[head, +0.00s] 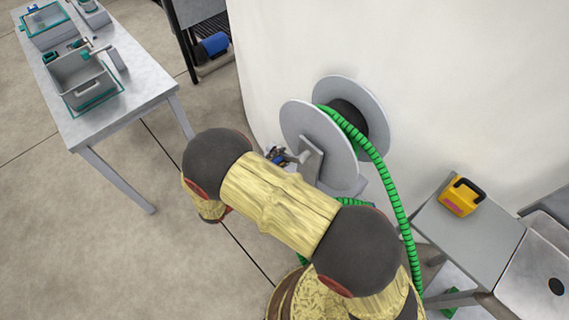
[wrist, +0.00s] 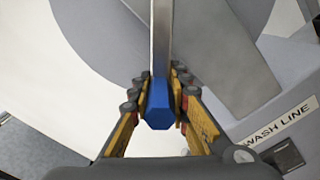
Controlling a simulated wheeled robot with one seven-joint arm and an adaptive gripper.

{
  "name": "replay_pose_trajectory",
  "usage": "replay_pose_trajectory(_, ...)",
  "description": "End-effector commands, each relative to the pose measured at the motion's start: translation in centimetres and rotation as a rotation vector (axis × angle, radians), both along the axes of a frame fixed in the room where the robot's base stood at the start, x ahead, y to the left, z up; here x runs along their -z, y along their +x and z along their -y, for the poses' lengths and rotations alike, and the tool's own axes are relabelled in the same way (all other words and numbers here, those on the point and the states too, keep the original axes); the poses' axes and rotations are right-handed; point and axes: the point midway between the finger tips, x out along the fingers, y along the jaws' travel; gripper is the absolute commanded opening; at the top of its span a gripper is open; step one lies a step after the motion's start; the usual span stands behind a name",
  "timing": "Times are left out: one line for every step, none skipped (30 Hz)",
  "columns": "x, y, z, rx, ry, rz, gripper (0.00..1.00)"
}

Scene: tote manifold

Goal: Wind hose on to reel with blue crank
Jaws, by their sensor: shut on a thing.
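The hose reel (head: 311,131) has two grey discs and stands against the white wall. The green ribbed hose (head: 385,180) comes over its dark drum and hangs down to the right towards the floor. The crank's blue grip (wrist: 158,108) sits end-on between the fingers of my gripper (wrist: 159,88) in the wrist view, and the gripper is shut on it. The grey crank arm (wrist: 162,35) runs up from the grip. In the head view my gripper (head: 281,156) is at the left face of the reel, small and partly hidden by my arm.
A metal table (head: 135,75) with grey bins stands at the left. A dark rack (head: 190,40) with a blue roller is at the back. A grey side table (head: 465,235) with a yellow case (head: 461,197) is at the right, beside a sink (head: 540,275). Open floor lies left of my arm.

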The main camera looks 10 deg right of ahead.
Motion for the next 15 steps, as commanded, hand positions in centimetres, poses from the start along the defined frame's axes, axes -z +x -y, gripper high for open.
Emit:
replay_pose_trajectory(-0.7, 0.4, -0.3, -0.001, 0.023, 0.040, 0.00)
replay_pose_trajectory(-0.9, 0.6, -0.4, -0.001, 0.040, 0.065, 0.00)
replay_pose_trajectory(-1.3, 0.8, -0.6, -0.001, 0.062, 0.096, 0.00)
replay_pose_trajectory(-1.5, 0.9, -0.7, -0.002, 0.077, 0.120, 0.00)
replay_pose_trajectory(-1.7, 1.0, -0.7, -0.002, 0.092, 0.143, 0.00)
replay_pose_trajectory(-2.1, 1.2, -0.9, -0.001, 0.113, 0.175, 0.00)
replay_pose_trajectory(-2.4, 1.3, -0.9, -0.001, 0.129, 0.199, 0.00)
replay_pose_trajectory(-2.6, 1.4, -1.0, -0.001, 0.145, 0.222, 0.00)
replay_pose_trajectory(-3.0, 1.6, -1.1, -0.001, 0.166, 0.253, 0.00)
replay_pose_trajectory(-3.3, 1.7, -1.2, -0.001, 0.182, 0.277, 0.00)
replay_pose_trajectory(-3.5, 1.7, -1.2, 0.000, 0.198, 0.301, 0.00)
replay_pose_trajectory(-3.9, 1.8, -1.3, 0.000, 0.219, 0.332, 0.00)
replay_pose_trajectory(-4.2, 1.9, -1.3, 0.000, 0.234, 0.355, 0.00)
replay_pose_trajectory(-4.5, 2.0, -1.4, 0.000, 0.250, 0.378, 0.00)
replay_pose_trajectory(-4.8, 2.0, -1.4, 0.000, 0.270, 0.408, 0.00)
